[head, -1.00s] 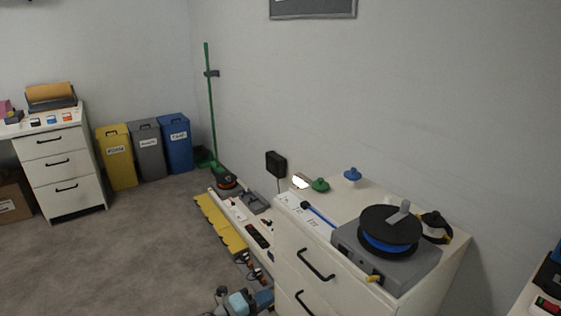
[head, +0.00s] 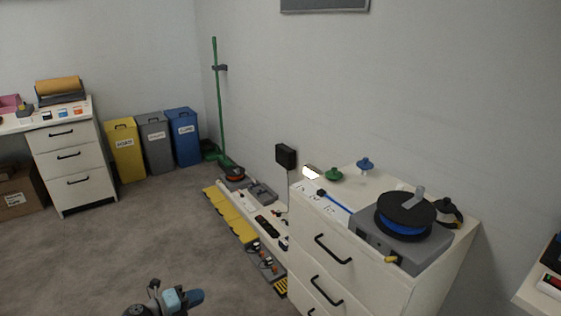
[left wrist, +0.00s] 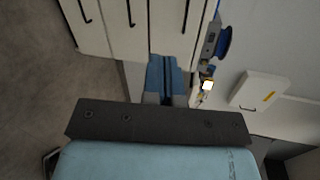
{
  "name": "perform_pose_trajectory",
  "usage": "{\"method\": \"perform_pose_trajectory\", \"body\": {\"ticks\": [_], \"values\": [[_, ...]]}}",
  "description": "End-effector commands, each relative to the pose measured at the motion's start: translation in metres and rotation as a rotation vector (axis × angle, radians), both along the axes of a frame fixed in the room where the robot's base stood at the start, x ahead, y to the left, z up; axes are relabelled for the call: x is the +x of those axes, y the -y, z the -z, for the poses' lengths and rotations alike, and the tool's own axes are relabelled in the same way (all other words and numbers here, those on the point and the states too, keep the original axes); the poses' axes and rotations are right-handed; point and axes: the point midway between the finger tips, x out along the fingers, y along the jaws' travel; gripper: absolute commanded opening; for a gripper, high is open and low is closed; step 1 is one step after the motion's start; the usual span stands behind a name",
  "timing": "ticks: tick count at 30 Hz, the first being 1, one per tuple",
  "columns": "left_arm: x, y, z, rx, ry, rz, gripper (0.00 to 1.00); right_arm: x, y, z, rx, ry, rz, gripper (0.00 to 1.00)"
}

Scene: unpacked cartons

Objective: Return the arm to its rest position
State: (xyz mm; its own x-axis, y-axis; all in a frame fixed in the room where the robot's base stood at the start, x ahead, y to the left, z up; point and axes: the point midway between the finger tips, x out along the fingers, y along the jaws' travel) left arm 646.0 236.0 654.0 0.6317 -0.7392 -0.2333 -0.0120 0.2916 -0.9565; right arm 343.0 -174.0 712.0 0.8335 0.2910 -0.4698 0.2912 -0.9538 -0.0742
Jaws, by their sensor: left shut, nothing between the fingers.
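My left gripper (head: 194,297) shows at the bottom edge of the head view, low over the grey floor and left of the white drawer cabinet (head: 370,262). Its blue fingers are together and empty in the left wrist view (left wrist: 165,78). The rest of the arm is mostly out of the picture. My right gripper is not in view.
On the cabinet top are a grey unit with a black and blue spool (head: 405,215), a green knob (head: 333,174) and a blue knob (head: 365,165). Yellow (head: 124,152), grey and blue bins stand beyond. The floor (head: 130,235) at left is clear.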

Motion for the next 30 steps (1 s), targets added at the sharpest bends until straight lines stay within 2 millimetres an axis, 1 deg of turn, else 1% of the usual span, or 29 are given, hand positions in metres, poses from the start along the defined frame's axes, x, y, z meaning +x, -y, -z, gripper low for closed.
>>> {"method": "perform_pose_trajectory", "body": {"ticks": [1,2,3,5,6,7,9,14,17,20,21,23,24,27,30], "values": [[0.0,-0.022,0.001,0.032,0.0,-0.01,0.0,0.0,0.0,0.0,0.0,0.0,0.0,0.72],[0.0,-0.033,0.002,0.05,0.0,-0.015,0.0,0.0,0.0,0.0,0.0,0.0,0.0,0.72],[0.0,-0.049,0.002,0.072,0.0,-0.022,0.0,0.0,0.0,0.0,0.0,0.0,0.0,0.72],[0.0,-0.072,0.001,0.106,0.0,-0.032,0.0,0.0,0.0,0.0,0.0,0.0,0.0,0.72],[-0.003,-0.081,0.002,0.112,-0.004,-0.042,0.0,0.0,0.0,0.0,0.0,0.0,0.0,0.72],[-0.012,-0.07,0.004,0.063,-0.018,-0.063,0.0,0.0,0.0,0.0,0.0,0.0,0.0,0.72],[-0.026,-0.063,0.002,-0.014,-0.043,-0.119,0.0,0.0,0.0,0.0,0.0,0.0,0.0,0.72],[-0.062,-0.054,-0.003,-0.19,-0.124,-0.254,0.0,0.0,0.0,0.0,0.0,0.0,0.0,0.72],[-0.091,-0.05,-0.006,-0.315,-0.204,-0.356,0.0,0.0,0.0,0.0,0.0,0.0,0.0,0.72],[-0.128,-0.049,-0.009,-0.458,-0.32,-0.481,0.0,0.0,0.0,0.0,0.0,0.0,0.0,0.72],[-0.146,-0.048,-0.01,-0.517,-0.379,-0.537,0.0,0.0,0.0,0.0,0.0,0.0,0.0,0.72],[-0.172,-0.048,-0.013,-0.6,-0.47,-0.618,0.0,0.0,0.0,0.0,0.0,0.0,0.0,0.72],[-0.188,-0.048,-0.014,-0.648,-0.531,-0.669,0.0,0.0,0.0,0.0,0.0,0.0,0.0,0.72],[-0.224,-0.047,-0.017,-0.738,-0.669,-0.772,0.0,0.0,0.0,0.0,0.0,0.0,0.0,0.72],[-0.257,-0.044,-0.022,-0.805,-0.794,-0.854,0.0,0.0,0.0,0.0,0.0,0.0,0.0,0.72]]}}
